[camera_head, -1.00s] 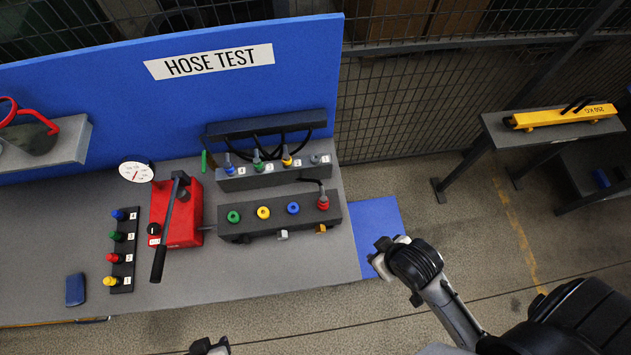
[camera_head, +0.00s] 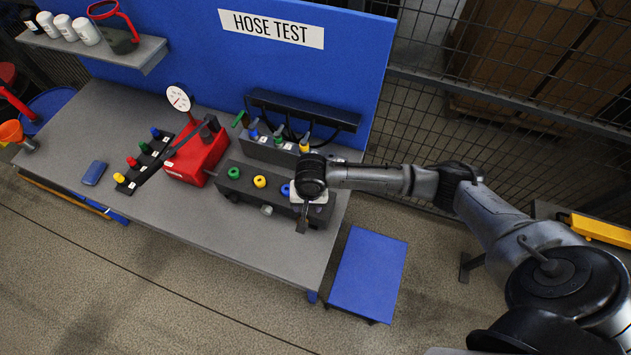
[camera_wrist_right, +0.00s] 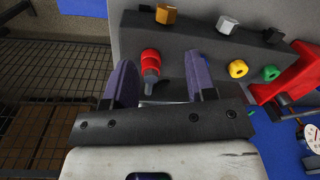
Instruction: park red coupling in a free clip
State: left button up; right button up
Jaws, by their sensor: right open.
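The red coupling (camera_wrist_right: 150,65) stands at the end of the dark port block (camera_wrist_right: 200,45) in the right wrist view. My right gripper (camera_wrist_right: 160,72) is open, with one purple finger on each side of the coupling. In the head view, my right gripper (camera_head: 308,195) covers the right end of the port block (camera_head: 247,188), hiding the red coupling. The numbered rear rack (camera_head: 265,152) holds blue (camera_head: 253,133), green (camera_head: 278,136) and yellow (camera_head: 304,145) couplings; its right end is partly hidden by my arm. My left gripper is not in view.
A red pump (camera_head: 197,155) with a dark lever and a gauge (camera_head: 179,97) stands left of the port block. A small rack (camera_head: 145,165) holds coloured caps. A blue platform (camera_head: 368,270) lies beyond the bench's right edge. The bench front is clear.

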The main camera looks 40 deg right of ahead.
jog(key=w+d+m, duration=0.1)
jog(key=d, duration=0.1)
jog(key=w+d+m, duration=0.1)
jog(key=d, duration=0.1)
jog(key=w+d+r+m, duration=0.1)
jog(key=shift+w+d+h+b, duration=0.3)
jog(key=shift+d+b, duration=0.05)
jog(key=shift+d, duration=0.05)
jog(key=shift+w+d+r+m+g, duration=0.15)
jog(key=shift+d+m+g, duration=0.15)
jog(key=shift+d+m, duration=0.25)
notch_tip(320, 180, down, 6)
jog(key=b, duration=0.7)
jog(key=shift+b, duration=0.35)
jog(key=shift+f, duration=0.2)
jog(key=shift+a+f, duration=0.1)
jog(key=shift+f, duration=1.65)
